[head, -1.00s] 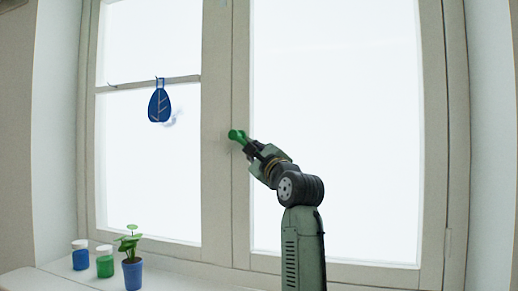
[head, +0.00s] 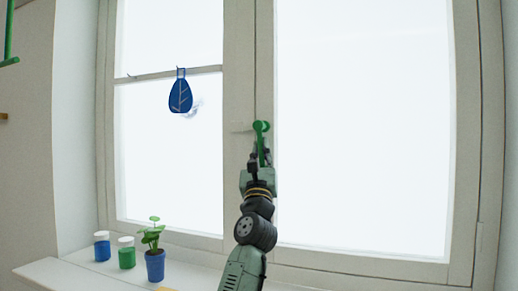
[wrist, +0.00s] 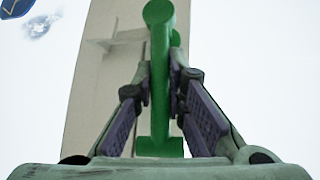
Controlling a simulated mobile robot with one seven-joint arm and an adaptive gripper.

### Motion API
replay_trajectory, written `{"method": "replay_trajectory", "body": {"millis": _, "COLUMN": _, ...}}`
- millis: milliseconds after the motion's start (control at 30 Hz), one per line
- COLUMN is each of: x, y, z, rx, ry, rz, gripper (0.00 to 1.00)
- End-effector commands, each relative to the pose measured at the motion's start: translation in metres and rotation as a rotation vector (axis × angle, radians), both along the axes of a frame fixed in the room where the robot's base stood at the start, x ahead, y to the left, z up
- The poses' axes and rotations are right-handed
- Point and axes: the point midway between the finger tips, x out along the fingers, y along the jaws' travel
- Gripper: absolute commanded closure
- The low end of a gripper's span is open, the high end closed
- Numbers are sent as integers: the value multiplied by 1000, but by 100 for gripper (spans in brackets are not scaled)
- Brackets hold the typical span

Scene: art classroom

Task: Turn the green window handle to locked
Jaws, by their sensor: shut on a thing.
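The green window handle (head: 261,137) is on the window's middle post in the head view, its round hub at the top and its lever pointing down. It also shows upright in the middle of the wrist view (wrist: 160,80), hub at the top. My gripper (head: 260,158) has come at it from below. In the wrist view its two fingers (wrist: 160,95) are on either side of the lever, shut on it. The lever's lower end shows between the fingers.
On the sill (head: 85,279) stand a blue jar (head: 102,249), a green jar (head: 126,256) and a plant in a blue pot (head: 155,266). The right pane (head: 360,120) is clear in front.

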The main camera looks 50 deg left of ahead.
Motion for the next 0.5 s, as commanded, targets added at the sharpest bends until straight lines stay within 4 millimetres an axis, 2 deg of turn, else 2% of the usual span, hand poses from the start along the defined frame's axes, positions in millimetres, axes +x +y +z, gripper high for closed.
{"method": "replay_trajectory", "body": {"millis": 500, "x": 0, "y": -2, "z": 2, "rx": 88, "ry": 53, "rz": 2, "gripper": 100}}
